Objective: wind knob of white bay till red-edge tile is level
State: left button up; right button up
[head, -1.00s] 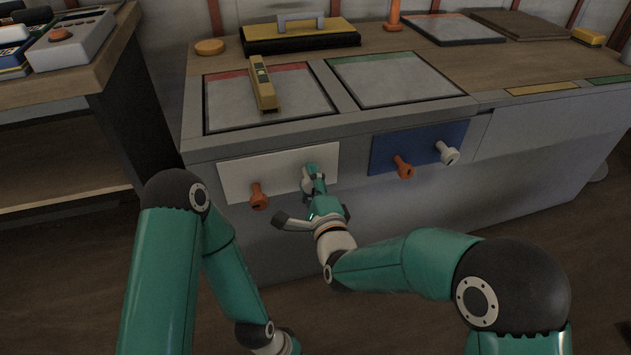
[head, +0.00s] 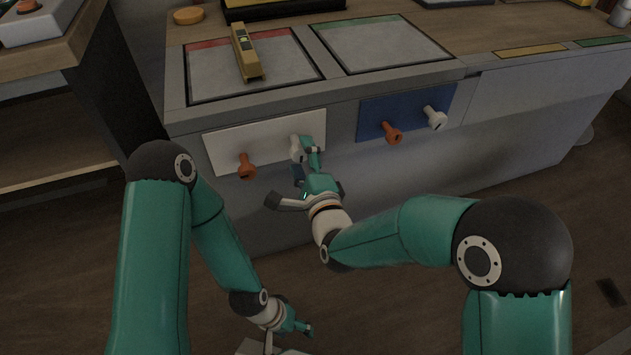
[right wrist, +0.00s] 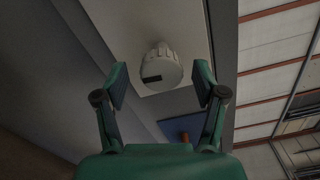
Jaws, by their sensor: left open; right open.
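The white bay panel (head: 222,147) is on the cabinet front, with an orange knob (head: 246,166) at its left and a white knob (head: 296,149) at its right. My right gripper (head: 305,163) is open at the white knob. In the right wrist view the ribbed white knob (right wrist: 160,68), with a dark slot, shows between the spread fingers (right wrist: 160,80), apart from both. The red-edge tile (head: 210,72) lies on top above the white bay, carrying a yellow spirit level (head: 245,54). I cannot read its bubble. My left gripper (head: 298,326) is open, low near the floor.
The blue bay panel (head: 373,112), with orange (head: 392,133) and white (head: 435,118) knobs, is to the right. A green-edge tile (head: 380,45) lies above it. A wooden shelf unit (head: 50,150) stands at left. Floor in front is clear.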

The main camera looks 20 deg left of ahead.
jog(key=v, duration=0.9)
jog(key=shift+d, duration=0.15)
